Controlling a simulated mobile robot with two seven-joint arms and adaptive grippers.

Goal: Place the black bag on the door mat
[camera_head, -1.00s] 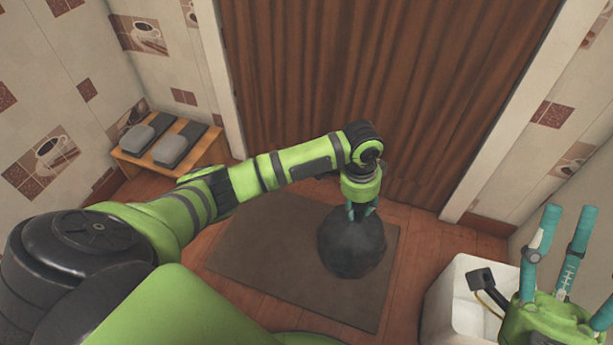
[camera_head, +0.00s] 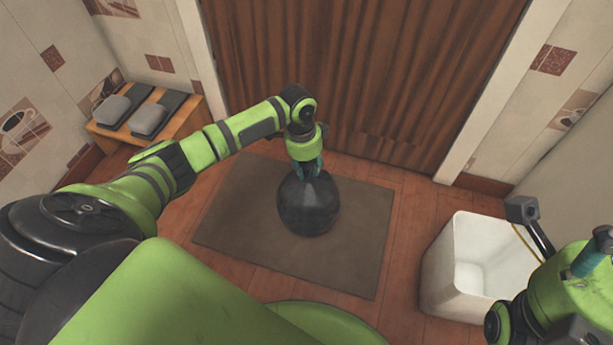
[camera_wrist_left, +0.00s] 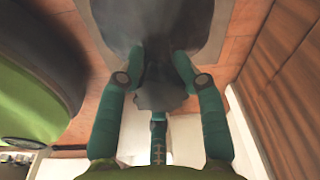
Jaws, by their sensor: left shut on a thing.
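The black bag (camera_head: 308,208) is round and dark, over the middle of the brown door mat (camera_head: 225,225) in the head view. Whether its underside touches the mat I cannot tell. My left gripper (camera_head: 307,170) is above the bag and shut on its gathered top. In the left wrist view the teal fingers (camera_wrist_left: 158,90) close around the bag's neck, and the bag's dark body (camera_wrist_left: 150,20) extends beyond them. My right gripper (camera_head: 590,260) is at the right edge, partly cut off, and its fingers do not show clearly.
A white open bin (camera_head: 440,275) stands right of the mat, near my right arm. A low wooden bench (camera_head: 180,135) with grey slippers (camera_head: 150,118) is at the left wall. A brown curtain (camera_head: 360,80) hangs behind the mat. Bare mat shows around the bag.

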